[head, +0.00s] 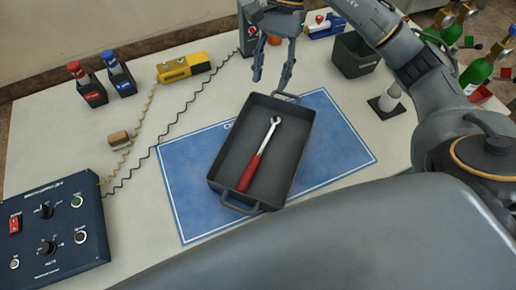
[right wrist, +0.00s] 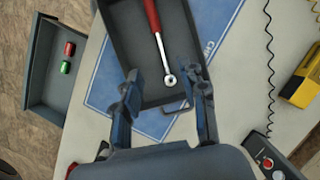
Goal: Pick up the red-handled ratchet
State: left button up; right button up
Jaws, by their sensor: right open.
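The red-handled ratchet (head: 254,164) lies in a dark grey tray (head: 223,163) on a blue mat (head: 190,190), its silver head toward the tray's far end. It also shows in the right wrist view (right wrist: 157,32), head toward my gripper. My right gripper (head: 272,78) is open and empty, above the far end of the tray. In the right wrist view its fingers (right wrist: 164,88) stand apart, either side of the ratchet's head in the picture, with nothing between them held. My left gripper is out of view.
A yellow tool (head: 183,66) with a coiled cable and two red- and blue-marked holders (head: 90,88) stand at the back left. A control box (head: 50,228) is at the front left.

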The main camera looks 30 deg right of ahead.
jog(key=b, duration=0.6)
send_near(261, 149)
jog(key=x, duration=0.1)
jog(key=p+x, duration=0.1)
jog(key=x, duration=0.1)
jog(key=shift+w+f, duration=0.25)
jog(key=shift+w, duration=0.15)
jog(key=x, duration=0.2)
jog(key=s+p+x, duration=0.1)
jog(key=x, duration=0.1)
jog(key=shift+s+a+f+p, duration=0.15)
jog(key=shift+a+f+p, duration=0.05)
jog(key=shift+p, duration=0.1)
jog(key=shift+a+f, duration=0.1)
jog(key=shift+f, duration=0.3)
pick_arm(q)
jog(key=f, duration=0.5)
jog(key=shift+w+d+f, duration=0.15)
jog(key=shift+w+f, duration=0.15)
pick_arm(e)
grip_shut()
